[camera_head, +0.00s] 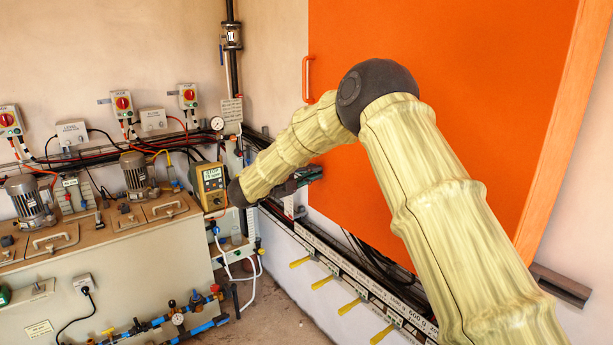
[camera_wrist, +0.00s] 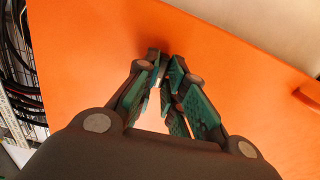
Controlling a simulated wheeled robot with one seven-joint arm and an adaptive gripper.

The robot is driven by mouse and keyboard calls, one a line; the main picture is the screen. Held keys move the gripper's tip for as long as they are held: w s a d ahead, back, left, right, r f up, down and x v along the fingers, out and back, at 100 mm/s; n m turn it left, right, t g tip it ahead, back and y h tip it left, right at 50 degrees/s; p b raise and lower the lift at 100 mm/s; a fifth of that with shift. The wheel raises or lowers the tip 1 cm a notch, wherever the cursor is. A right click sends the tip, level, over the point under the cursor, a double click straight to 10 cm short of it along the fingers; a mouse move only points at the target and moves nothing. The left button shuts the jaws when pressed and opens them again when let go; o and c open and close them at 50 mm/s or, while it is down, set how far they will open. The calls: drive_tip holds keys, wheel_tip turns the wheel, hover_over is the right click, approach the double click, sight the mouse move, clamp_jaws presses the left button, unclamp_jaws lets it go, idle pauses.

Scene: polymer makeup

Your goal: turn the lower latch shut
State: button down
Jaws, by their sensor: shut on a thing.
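The large orange door (camera_head: 440,90) fills the right of the head view, and its face (camera_wrist: 90,50) fills most of the wrist view. My gripper (camera_head: 312,174) reaches its lower left area, with the green fingers close to the orange surface. In the wrist view, the fingertips of my gripper (camera_wrist: 164,60) are drawn together against the door, shut on a small part that they mostly cover. This is where the lower latch appears to be; its shape and turn angle cannot be made out. In the head view, the latch is hidden behind my fingers.
An orange pull handle (camera_head: 307,78) stands out from the door above my gripper. A yellow meter (camera_head: 210,186), a pressure gauge (camera_head: 217,123) and cables crowd the left. Yellow levers (camera_head: 322,283) line the rail below.

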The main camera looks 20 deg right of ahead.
drive_tip(key=shift+s+f+n, duration=0.1)
drive_tip(key=shift+f+n, duration=0.1)
drive_tip(key=shift+n, duration=4.1)
drive_tip(key=shift+f+n, duration=0.15)
drive_tip(key=shift+n, duration=4.15)
drive_tip(key=c, duration=1.8)
unclamp_jaws()
drive_tip(key=o, duration=0.3)
drive_tip(key=shift+d+r, duration=0.1)
drive_tip(key=shift+d, duration=0.2)
drive_tip(key=v, duration=1.2)
drive_tip(key=shift+a, duration=0.15)
